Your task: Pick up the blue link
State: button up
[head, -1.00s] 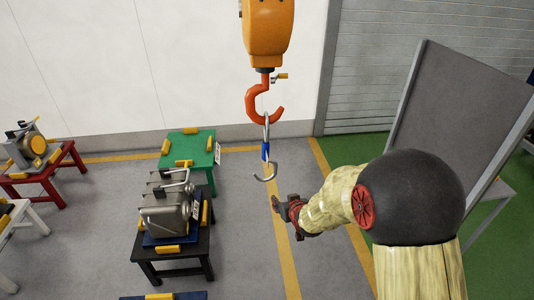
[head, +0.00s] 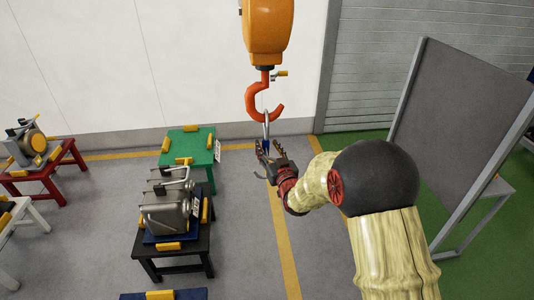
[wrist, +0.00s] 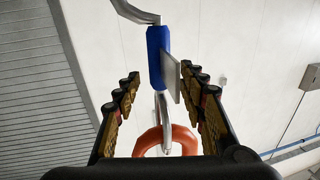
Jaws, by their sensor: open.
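The blue link (wrist: 158,52) is a blue sleeve with a pale flat tag beside it and silver metal hooks at both ends. It hangs from the red-orange crane hook (head: 264,103), which also shows at the bottom of the wrist view (wrist: 165,140). My gripper (wrist: 160,84) is open, with one finger on each side of the link and clear space between them and it. In the head view my gripper (head: 270,152) is at the link's height and largely hides its blue part and lower hook.
An orange hoist body (head: 267,32) hangs above the hook. A green table (head: 188,147) and a black table (head: 172,248) bearing a grey metal unit (head: 167,208) stand to the left. A grey panel (head: 460,140) stands at the right.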

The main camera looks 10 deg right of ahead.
jog(key=shift+w+a, duration=0.15)
jog(key=shift+w, duration=1.15)
jog(key=shift+c, duration=1.3)
jog(key=c, duration=0.7)
grip_shut()
